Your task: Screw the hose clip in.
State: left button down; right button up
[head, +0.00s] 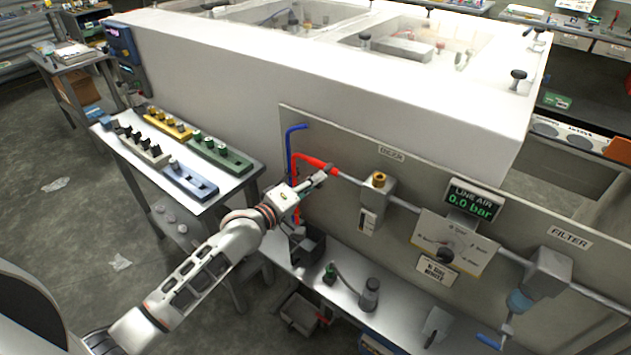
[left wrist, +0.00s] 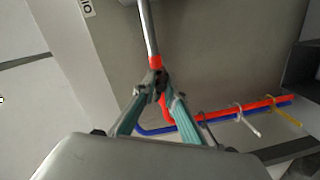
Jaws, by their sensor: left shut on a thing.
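My left gripper (head: 322,177) reaches in from the left to the upright panel, at the joint where a red hose (head: 311,161) meets a grey metal pipe (head: 350,179). In the left wrist view its two teal fingers (left wrist: 158,92) close from both sides on a small dark piece, which looks like the hose clip (left wrist: 157,80), at the red hose end. The red hose (left wrist: 155,62) shows above the fingertips, with the pipe (left wrist: 149,30) beyond. The fingers hide much of the clip, and its screw cannot be made out. My right gripper is not in view.
A blue hose (head: 288,148) runs beside the red one. Right along the panel are a brass-topped valve (head: 379,180), a display reading 0.0 bar (head: 473,199), a knob plate (head: 450,246) and a filter (head: 540,275). A shelf below holds small parts. A bench (head: 163,180) with coloured blocks stands left.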

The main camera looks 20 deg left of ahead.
pick_arm(q)
jog(key=m, duration=0.4)
jog(key=shift+f+y, duration=0.15)
jog(key=shift+y, duration=0.25)
jog(key=m, duration=0.3)
jog(key=m+t+y, duration=0.1)
jog(key=m, duration=0.7)
jog(key=shift+f+m, duration=0.1)
jog(key=shift+m, duration=0.3)
jog(key=m, duration=0.2)
jog(key=shift+m+t+y, duration=0.3)
jog(key=shift+m, duration=0.9)
jog(key=m+b, duration=0.1)
jog(key=m, duration=0.1)
jog(key=shift+m, duration=0.3)
jog(key=shift+f+m+t+b, duration=0.1)
jog(key=shift+m+t+b, duration=0.3)
jog(key=shift+m, duration=0.4)
jog(key=shift+m+b, duration=0.4)
jog(key=shift+m, duration=1.3)
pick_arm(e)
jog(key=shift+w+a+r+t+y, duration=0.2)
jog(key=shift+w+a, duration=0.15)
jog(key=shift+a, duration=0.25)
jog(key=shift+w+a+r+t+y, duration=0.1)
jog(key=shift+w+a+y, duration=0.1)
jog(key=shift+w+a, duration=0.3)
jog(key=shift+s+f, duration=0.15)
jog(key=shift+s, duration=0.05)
